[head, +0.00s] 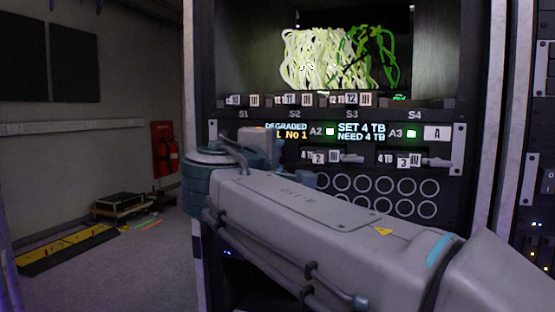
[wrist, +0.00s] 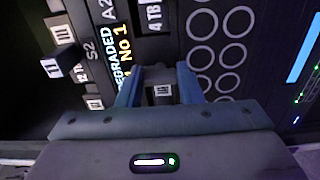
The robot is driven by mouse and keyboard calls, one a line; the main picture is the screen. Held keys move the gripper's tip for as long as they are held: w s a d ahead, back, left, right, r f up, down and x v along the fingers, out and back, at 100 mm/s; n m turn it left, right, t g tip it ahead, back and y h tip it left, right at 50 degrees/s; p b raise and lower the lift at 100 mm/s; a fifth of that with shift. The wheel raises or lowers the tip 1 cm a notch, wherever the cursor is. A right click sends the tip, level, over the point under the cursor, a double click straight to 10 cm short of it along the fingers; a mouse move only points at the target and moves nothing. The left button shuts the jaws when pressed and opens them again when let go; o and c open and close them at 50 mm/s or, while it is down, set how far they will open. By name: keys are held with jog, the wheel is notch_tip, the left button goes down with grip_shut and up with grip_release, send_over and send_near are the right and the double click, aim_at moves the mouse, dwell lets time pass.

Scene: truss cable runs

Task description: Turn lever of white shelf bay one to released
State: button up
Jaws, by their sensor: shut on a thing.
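In the wrist view my gripper (wrist: 158,78) has its two blue fingers closed around a small dark part on the rack front, with a white barcode-like label (wrist: 162,91) between them. From its place below the "DEGRADED" display, this part appears to be the lever of bay one. The lever's angle is hard to tell between the fingers. Bay two (head: 318,157) and bay three (head: 402,162) show to the right, each with a white number label and a grey lever lying sideways.
A display (head: 286,132) reads "DEGRADED", and another (head: 361,132) "SET 4 TB NEED 4 TB". Above are upper bays (head: 292,99) and a bundle of pale and green cables (head: 318,58). Round ports (head: 402,207) lie below. Open floor (head: 130,265) is at left.

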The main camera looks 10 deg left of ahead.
jog(key=o, duration=1)
jog(key=shift+s, duration=0.1)
jog(key=s, duration=0.4)
jog(key=s+p, duration=0.1)
jog(key=s, duration=0.4)
jog(key=s+a, duration=0.1)
jog(key=s, duration=0.3)
jog(key=shift+s, duration=0.3)
